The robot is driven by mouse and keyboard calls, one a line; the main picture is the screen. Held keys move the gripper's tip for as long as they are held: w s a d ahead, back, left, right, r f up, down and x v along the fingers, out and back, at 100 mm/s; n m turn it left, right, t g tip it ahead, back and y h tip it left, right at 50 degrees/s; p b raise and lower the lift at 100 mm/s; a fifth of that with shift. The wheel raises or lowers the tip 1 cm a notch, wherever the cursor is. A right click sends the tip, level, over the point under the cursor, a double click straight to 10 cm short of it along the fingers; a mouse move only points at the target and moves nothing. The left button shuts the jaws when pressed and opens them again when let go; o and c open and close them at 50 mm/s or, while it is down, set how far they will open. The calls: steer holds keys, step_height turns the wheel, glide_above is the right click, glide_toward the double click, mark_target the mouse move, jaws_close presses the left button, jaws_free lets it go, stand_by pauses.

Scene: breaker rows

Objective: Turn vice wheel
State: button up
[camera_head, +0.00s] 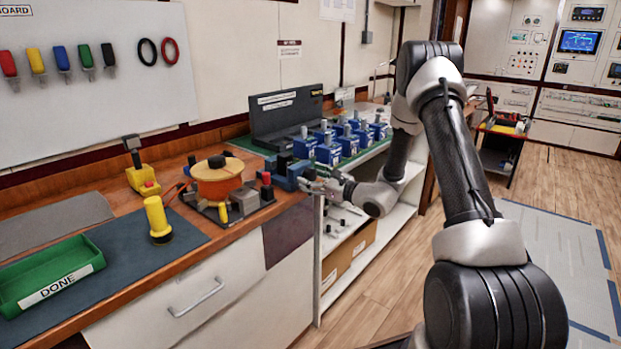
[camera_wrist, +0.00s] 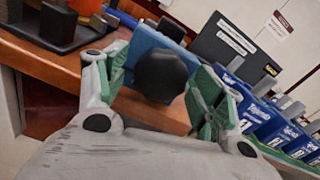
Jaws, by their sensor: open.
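The blue vice (camera_head: 283,172) stands at the right end of the wooden workbench; its blue body (camera_wrist: 150,44) also shows in the wrist view. A round black knob, apparently the vice wheel (camera_wrist: 161,74), faces the wrist camera in front of the blue body. My gripper (camera_head: 318,183) reaches the vice from the right. In the wrist view my gripper (camera_wrist: 160,84) is open, with one green-padded finger on each side of the wheel. Gaps seem to show between the pads and the wheel, but contact cannot be told for sure. In the head view the wheel is hidden by my gripper.
An orange drum on a dark base (camera_head: 217,178) stands left of the vice. Several blue breakers (camera_head: 328,150) stand in rows beyond it, beside a black case (camera_head: 285,112). A yellow lamp-like object (camera_head: 157,218) and green DONE tray (camera_head: 50,272) lie nearer. Open floor is right.

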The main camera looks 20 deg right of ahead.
steer(key=v, duration=1.1)
